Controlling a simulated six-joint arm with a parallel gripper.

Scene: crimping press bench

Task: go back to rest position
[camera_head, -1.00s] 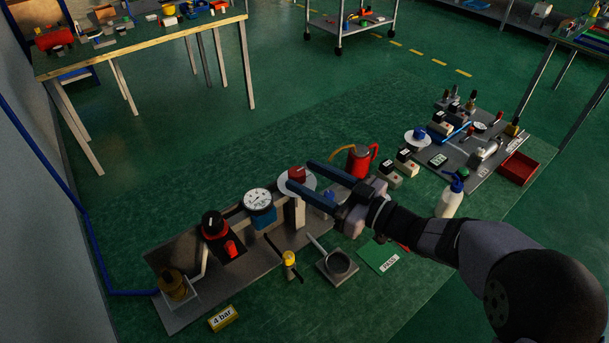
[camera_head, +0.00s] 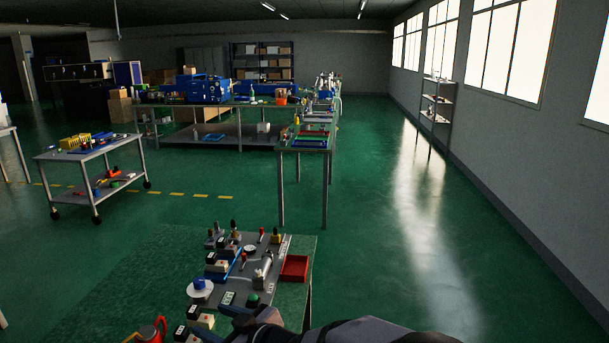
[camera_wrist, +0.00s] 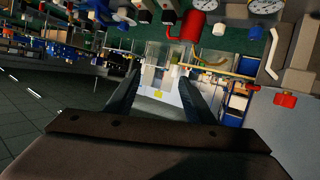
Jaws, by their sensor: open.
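My gripper (camera_wrist: 160,92) shows in the wrist view with its two dark fingers spread apart and nothing held between them. In the head view only part of my gripper and forearm shows at the bottom edge, beside the near end of the green-topped bench (camera_head: 130,290). The fingertips are hard to make out there. Along the top of the wrist view are bench parts: a red cylinder (camera_wrist: 186,28), pressure gauges (camera_wrist: 266,6) and a red knob (camera_wrist: 285,100). They stand apart from the fingers.
A red can (camera_head: 152,332) is cut off at the bottom. A wheeled cart (camera_head: 92,150) stands left, another table (camera_head: 303,150) beyond.

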